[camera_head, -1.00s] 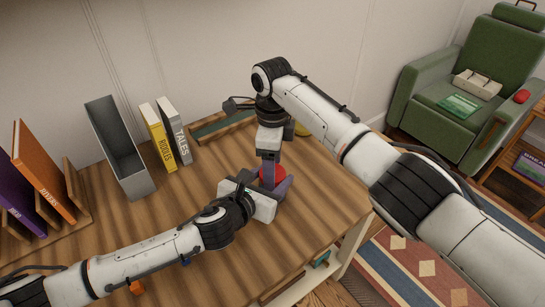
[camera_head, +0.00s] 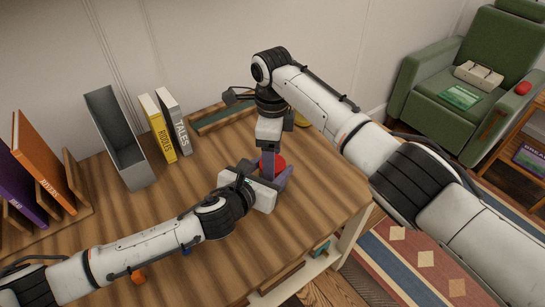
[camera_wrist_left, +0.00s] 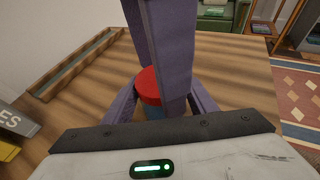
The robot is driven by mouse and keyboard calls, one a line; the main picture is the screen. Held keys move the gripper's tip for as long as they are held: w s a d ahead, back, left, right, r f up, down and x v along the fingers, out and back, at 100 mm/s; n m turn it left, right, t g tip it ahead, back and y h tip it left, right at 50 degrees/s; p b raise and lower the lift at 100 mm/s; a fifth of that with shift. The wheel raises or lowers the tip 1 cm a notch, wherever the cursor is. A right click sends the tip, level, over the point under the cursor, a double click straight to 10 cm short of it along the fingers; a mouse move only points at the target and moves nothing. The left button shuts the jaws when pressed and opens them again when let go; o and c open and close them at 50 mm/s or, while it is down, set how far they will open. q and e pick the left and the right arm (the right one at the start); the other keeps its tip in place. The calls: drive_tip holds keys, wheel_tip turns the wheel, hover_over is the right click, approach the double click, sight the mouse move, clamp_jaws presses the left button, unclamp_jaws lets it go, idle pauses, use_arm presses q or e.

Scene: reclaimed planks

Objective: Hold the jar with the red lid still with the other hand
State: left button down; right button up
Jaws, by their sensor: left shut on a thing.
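The jar with the red lid (camera_head: 279,163) stands on the plank-topped table. In the left wrist view its red lid (camera_wrist_left: 148,84) and a bit of bluish body show; the rest is hidden. My left gripper (camera_head: 270,173) is shut on the jar, with one purple finger on each side of it in the wrist view (camera_wrist_left: 160,103). My right gripper (camera_head: 268,164) points down from above at the jar, its purple fingers in front of the lid in the wrist view. Whether its fingers are apart or closed is not clear.
A grey holder (camera_head: 118,137), a yellow book (camera_head: 158,128) and a grey book (camera_head: 174,121) stand at the back left. A rack with purple and orange books (camera_head: 45,168) is at far left. A shallow tray (camera_head: 222,118) lies behind. The table's front middle right is clear.

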drive_tip(key=shift+r, duration=2.2)
use_arm(q)
drive_tip(key=c, duration=0.7)
unclamp_jaws()
drive_tip(key=shift+o, duration=0.2)
